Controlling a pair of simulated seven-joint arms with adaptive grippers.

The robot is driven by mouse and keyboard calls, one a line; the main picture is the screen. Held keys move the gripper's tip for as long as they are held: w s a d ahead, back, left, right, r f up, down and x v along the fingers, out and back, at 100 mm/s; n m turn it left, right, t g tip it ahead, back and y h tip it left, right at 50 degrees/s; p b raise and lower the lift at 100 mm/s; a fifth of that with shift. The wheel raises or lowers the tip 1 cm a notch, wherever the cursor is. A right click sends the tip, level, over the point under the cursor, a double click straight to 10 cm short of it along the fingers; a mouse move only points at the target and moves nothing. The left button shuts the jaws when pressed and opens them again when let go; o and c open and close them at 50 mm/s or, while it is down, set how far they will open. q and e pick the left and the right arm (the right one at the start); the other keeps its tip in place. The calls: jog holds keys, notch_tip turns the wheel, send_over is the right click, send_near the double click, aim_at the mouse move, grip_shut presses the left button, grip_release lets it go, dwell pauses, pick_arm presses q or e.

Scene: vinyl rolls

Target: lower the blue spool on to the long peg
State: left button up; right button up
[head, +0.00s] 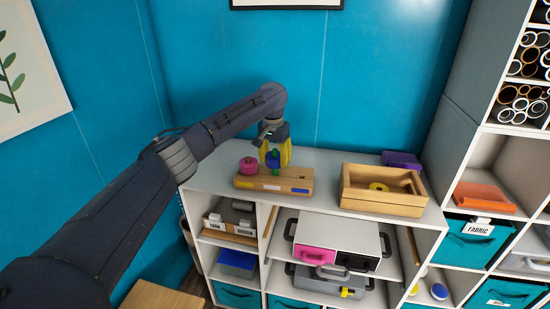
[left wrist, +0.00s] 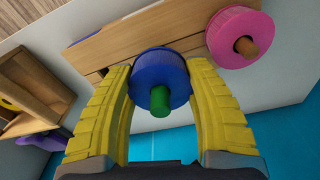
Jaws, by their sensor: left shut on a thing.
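My left gripper (head: 277,155) has its yellow fingers shut on the blue spool (left wrist: 160,72), one finger on each side. A green cylinder, seemingly the long peg (left wrist: 160,103), stands out of the middle of the blue spool toward the wrist camera, so the spool appears to be around it. The wooden peg base (head: 262,184) lies on the white cabinet top below the gripper. I cannot tell whether the blue spool touches the base. A pink spool (head: 249,166) sits on the base to the left; its brown peg tip (left wrist: 246,46) shows in the left wrist view. My right gripper is not in view.
A wooden tray (head: 383,207) with a yellow ring (head: 378,186) stands to the right on the cabinet top (head: 325,165). A purple object (head: 402,159) lies behind it. A blue wall closes the back. The cabinet top is bare between base and tray.

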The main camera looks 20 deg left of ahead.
pick_arm(q)
jog(key=o, duration=2.1)
jog(key=shift+s+r, duration=0.15)
jog(key=shift+r, duration=1.35)
jog(key=shift+s+r, duration=0.15)
jog(key=shift+r, duration=1.3)
jog(key=shift+s+r, duration=0.15)
jog(key=shift+r, duration=1.35)
